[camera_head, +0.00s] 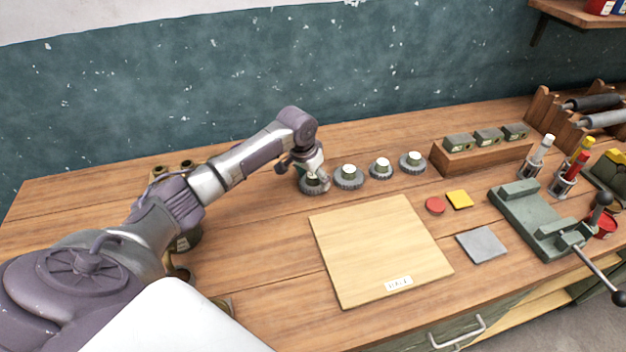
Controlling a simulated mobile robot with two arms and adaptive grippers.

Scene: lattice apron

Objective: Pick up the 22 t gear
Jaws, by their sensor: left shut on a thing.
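Several grey toothed gears with pale hubs stand in a row on the wooden bench. My left gripper (312,176) points down over the leftmost gear (314,187) and is shut on it. The gripper hides part of this gear, and it appears at or very near bench height. The other gears in the row are a second gear (348,177), a third gear (381,169) and a rightmost gear (413,162). Tooth counts are too small to read, so I cannot tell by marking which is the 22 t gear. My right gripper is not in view.
A pale wooden board (372,250) with a label lies in front of the gears. A wooden block with grey pieces (483,156) stands right of them. A green vise (535,222), red disc (435,205), yellow square (460,199) and grey plate (482,245) lie further right.

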